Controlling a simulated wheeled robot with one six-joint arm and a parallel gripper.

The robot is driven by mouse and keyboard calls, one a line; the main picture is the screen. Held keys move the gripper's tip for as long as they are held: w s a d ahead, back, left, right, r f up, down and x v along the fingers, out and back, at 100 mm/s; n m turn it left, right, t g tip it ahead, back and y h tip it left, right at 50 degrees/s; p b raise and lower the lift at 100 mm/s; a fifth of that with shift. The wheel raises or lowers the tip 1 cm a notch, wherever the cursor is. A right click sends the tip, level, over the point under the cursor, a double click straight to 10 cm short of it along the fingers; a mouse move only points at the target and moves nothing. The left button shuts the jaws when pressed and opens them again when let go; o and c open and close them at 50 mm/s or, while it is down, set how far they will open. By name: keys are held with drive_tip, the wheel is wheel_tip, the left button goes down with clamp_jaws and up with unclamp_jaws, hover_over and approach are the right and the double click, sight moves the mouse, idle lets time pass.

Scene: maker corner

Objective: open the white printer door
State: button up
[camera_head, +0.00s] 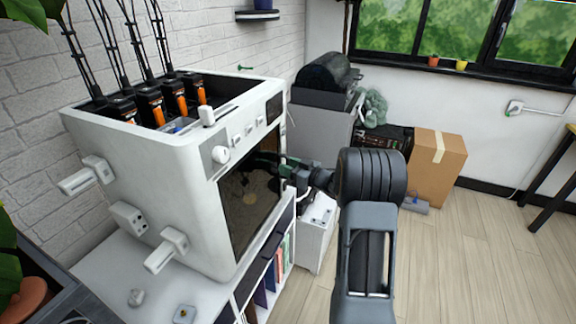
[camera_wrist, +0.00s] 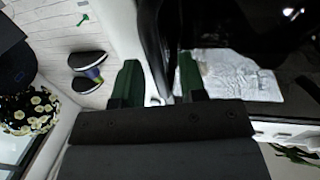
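The white printer (camera_head: 170,165) stands on a white shelf unit at the left. Its door (camera_head: 245,215) is a dark see-through panel in the front face, and it looks shut. My gripper (camera_head: 280,170) is at the upper right part of the door, close to its edge. In the wrist view, my gripper (camera_wrist: 158,85) has its two green fingers apart. A dark curved piece, which looks like the door handle (camera_wrist: 158,45), and a white strip lie in line with the gap. I cannot tell whether the fingers touch them. The door's dark panel (camera_wrist: 255,45) fills the right.
The shelf unit (camera_head: 110,275) holds books below the printer. A grey cabinet (camera_head: 320,130) and a cardboard box (camera_head: 437,168) stand behind my arm. The wooden floor (camera_head: 480,250) at the right is clear.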

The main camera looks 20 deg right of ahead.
drive_tip(key=shift+w+a, duration=0.15)
drive_tip(key=shift+w, duration=0.15)
clamp_jaws()
idle(0.3)
